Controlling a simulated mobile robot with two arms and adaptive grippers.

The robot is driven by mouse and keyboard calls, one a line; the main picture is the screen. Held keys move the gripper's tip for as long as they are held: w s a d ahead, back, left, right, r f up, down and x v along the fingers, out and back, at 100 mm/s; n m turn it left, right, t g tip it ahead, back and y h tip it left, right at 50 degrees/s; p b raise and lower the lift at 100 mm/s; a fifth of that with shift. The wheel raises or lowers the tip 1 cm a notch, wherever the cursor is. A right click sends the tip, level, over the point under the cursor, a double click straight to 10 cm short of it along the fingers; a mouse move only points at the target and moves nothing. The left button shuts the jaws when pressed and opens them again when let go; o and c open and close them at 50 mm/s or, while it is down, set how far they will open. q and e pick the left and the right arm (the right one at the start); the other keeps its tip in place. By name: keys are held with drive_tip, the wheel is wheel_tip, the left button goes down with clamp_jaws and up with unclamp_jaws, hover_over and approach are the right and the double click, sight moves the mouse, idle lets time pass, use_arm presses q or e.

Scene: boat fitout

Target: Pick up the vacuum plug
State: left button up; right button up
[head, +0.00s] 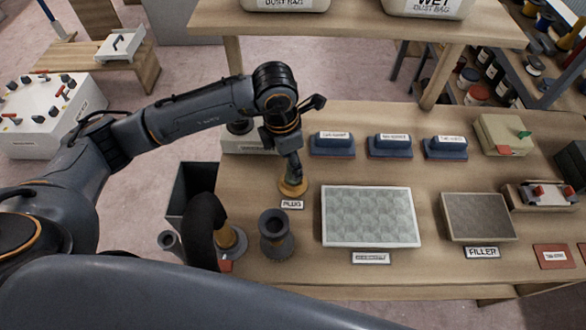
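The vacuum plug (293,189) appears as a round orange-yellow piece on the wooden bench, just behind a white label reading "PLUG" (291,204). My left gripper (295,172) points down directly over it, with its tip at or very near the top of the plug. The gripper and wrist hide the plug's upper part. I cannot tell whether the fingers touch it or are closed around it. My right gripper is not in view.
A black hose (203,225) and a dark flanged cylinder (275,238) stand in front of the plug. A patterned white-rimmed panel (370,216) lies to the right. Blue sanding blocks (332,146) sit behind. A raised shelf (370,25) spans the back.

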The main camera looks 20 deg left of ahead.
use_arm(q)
drive_tip(key=f+p, duration=0.1)
drive_tip(key=f, duration=0.2)
drive_tip(key=shift+w+d+f, duration=0.1)
drive_tip(key=shift+w+f, duration=0.1)
drive_tip(key=shift+f, duration=0.2)
clamp_jaws()
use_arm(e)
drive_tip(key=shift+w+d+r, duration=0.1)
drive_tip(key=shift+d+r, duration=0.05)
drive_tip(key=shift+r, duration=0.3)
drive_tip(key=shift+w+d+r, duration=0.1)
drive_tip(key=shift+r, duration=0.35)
use_arm(q)
drive_tip(key=shift+w+r, duration=0.1)
drive_tip(key=shift+r, duration=0.05)
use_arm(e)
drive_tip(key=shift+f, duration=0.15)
